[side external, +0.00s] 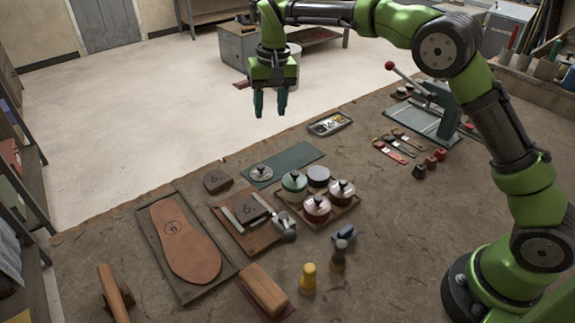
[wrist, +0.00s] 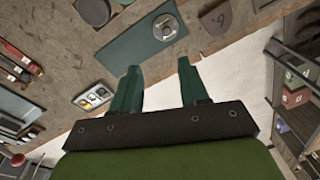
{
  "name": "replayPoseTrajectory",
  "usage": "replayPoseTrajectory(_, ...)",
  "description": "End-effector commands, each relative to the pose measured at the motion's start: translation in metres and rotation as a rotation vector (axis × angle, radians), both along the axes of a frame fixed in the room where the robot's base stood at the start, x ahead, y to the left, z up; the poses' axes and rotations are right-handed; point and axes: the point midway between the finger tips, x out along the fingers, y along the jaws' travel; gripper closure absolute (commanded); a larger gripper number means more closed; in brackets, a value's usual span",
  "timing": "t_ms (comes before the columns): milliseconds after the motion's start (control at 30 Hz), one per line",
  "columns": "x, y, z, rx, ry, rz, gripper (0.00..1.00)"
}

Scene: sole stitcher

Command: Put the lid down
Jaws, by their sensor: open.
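A round silver lid with a dark knob (side external: 261,172) lies flat on the green mat (side external: 290,160); it also shows in the wrist view (wrist: 166,27). A wooden tray (side external: 352,207) beside the mat holds several round pots. My gripper (side external: 270,108) is open and empty, high above the far edge of the bench, pointing down. Its two green fingers are apart in the wrist view (wrist: 160,70).
A brown sole on a board (side external: 180,240), a block marked 6 (side external: 216,181) and a second board with tools stand left of the pots. A small tray (side external: 330,124) lies beyond the mat. A lever press (side external: 440,105) stands at right.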

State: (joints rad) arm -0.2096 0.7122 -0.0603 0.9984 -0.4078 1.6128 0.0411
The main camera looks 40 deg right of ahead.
Motion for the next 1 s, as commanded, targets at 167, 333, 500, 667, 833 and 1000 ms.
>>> replayPoseTrajectory(167, -0.059, -0.027, 0.067, 0.058, -0.121, 0.013, 0.56)
replayPoseTrajectory(333, -0.127, -0.046, 0.099, 0.098, -0.237, 0.023, 0.56)
replayPoseTrajectory(500, -0.2, -0.059, 0.105, 0.121, -0.359, 0.023, 0.56)
replayPoseTrajectory(667, -0.26, -0.066, 0.088, 0.13, -0.464, 0.018, 0.56)
replayPoseTrajectory(833, -0.295, -0.07, 0.066, 0.128, -0.534, 0.011, 0.56)
replayPoseTrajectory(1000, -0.305, -0.071, 0.057, 0.126, -0.555, 0.007, 0.56)
